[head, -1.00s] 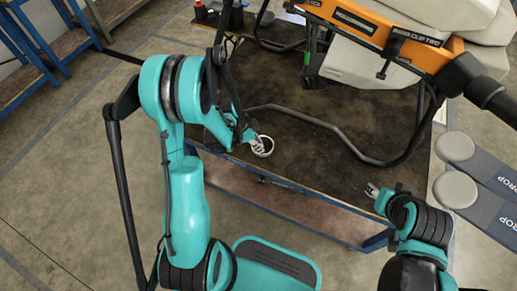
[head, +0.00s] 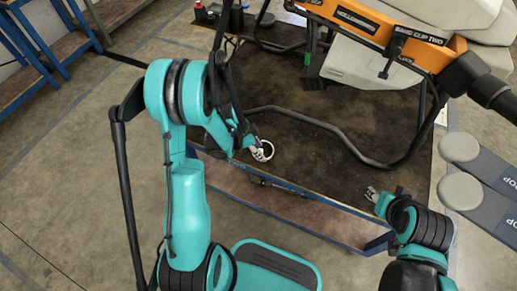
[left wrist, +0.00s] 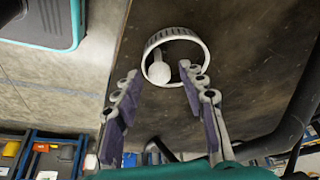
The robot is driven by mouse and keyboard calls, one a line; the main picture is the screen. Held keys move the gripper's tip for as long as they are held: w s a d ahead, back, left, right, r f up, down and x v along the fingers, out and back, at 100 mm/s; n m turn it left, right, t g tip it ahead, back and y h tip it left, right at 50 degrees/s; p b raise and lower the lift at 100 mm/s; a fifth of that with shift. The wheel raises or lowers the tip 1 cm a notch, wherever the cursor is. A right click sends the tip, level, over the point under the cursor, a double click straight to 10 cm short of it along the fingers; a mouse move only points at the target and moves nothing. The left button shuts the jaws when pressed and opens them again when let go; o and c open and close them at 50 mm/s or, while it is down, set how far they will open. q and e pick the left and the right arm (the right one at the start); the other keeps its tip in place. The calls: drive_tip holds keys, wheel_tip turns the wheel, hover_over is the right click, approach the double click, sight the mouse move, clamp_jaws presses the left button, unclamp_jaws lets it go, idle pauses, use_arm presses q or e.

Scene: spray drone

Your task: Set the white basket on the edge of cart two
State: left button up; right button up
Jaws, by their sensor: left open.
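The white basket (head: 268,152) is small and round and sits on the dark top of a blue-edged cart (head: 310,140), close to its near edge. In the left wrist view the basket (left wrist: 177,31) shows as a ribbed white ring with a pale rounded piece inside. My left gripper (head: 258,148) is at the basket's left side in the head view. In the left wrist view its fingers (left wrist: 163,79) are spread apart, with the basket's near rim by the tips; contact cannot be told. My right gripper (head: 371,193) is near the cart's front right corner, apart from the basket; its finger gap is unclear.
A bent black tube (head: 330,122) crosses the cart top behind the basket. An orange beam (head: 390,35) with pale tanks stands over the cart's back right. Grey round-ended panels (head: 461,191) lie at the right. Blue-framed benches (head: 45,45) stand at the far left.

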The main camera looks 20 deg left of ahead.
use_arm(q)
drive_tip(key=p+v, duration=0.5)
drive_tip(key=v, duration=0.7)
drive_tip(key=s+d+r+n+t+y, duration=0.1)
drive_tip(key=s+d+r+n, duration=0.3)
drive_tip(key=r, duration=0.4)
drive_tip(key=s+d+r+n+t+y, duration=0.2)
drive_tip(key=s+d+r+n+t, duration=0.1)
drive_tip(key=s+r+n, duration=0.4)
drive_tip(key=shift+s+d+r+t+y, duration=0.3)
drive_tip(key=shift+s+d+r+t, duration=0.2)
drive_tip(key=shift+r, duration=0.45)
